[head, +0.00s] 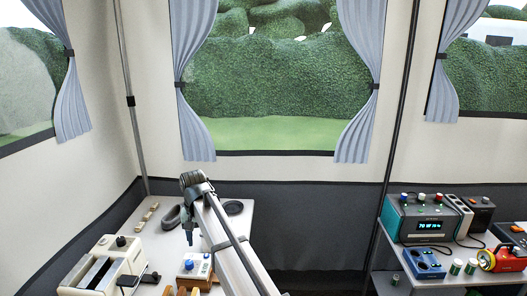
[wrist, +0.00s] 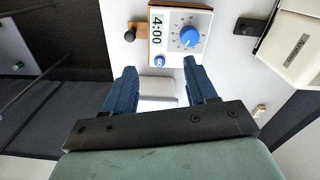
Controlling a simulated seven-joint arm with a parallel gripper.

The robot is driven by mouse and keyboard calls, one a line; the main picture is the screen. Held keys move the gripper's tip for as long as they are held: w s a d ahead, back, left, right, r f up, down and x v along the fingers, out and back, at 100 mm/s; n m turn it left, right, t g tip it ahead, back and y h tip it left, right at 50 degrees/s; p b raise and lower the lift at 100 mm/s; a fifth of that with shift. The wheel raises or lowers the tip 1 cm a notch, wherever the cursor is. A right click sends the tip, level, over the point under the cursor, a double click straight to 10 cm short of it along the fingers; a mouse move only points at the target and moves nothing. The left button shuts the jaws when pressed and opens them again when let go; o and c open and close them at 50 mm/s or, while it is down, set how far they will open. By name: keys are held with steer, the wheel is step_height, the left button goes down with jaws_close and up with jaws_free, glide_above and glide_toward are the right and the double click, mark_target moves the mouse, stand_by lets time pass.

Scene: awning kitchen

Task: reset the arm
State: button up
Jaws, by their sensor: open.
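My gripper (wrist: 158,72) is open in the wrist view, its two blue fingers spread apart. A pale grey block-like shape (wrist: 158,88) shows between and beyond the fingers; I cannot tell what it is or how far off it lies, and neither finger is seen closed on it. In the head view my arm reaches up from the bottom middle and bends over the left table, with the gripper end (head: 188,234) hanging just above a white timer (head: 193,269) with a blue knob. The timer also shows in the wrist view (wrist: 175,42), reading 4:00, beyond the fingertips.
A cream toaster (head: 127,258) stands at the table's left; it shows at the wrist view's upper right (wrist: 298,47). A dark round item (head: 233,207) lies behind my arm. The right table holds a teal device (head: 420,222), a blue box (head: 423,263) and a red-orange flashlight (head: 503,259).

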steer(key=shift+m, duration=0.3)
steer(key=d+f, duration=0.3)
steer(key=d, duration=0.1)
steer(key=d+f, duration=0.7)
steer(key=d, duration=0.1)
steer(key=shift+d+f, duration=0.15)
steer(key=shift+f, duration=0.15)
steer(key=s+d+f+m, duration=0.1)
steer(key=s+d+f, duration=0.5)
steer(key=d, duration=0.4)
steer(key=s+d+f, duration=0.3)
steer(key=d+f, duration=0.5)
steer(key=d, duration=0.1)
steer(key=s+d+f+m, duration=0.1)
steer(key=s+d+f, duration=0.5)
steer(key=d, duration=0.4)
steer(key=s+f+g, duration=0.3)
steer(key=s+f, duration=0.7)
steer(key=s, duration=0.4)
steer(key=s+f+g, duration=0.3)
steer(key=s+f, duration=0.8)
steer(key=s, duration=0.3)
steer(key=shift+s+a+g, duration=0.2)
steer(key=shift+s+g, duration=0.05)
steer(key=shift+g, duration=0.15)
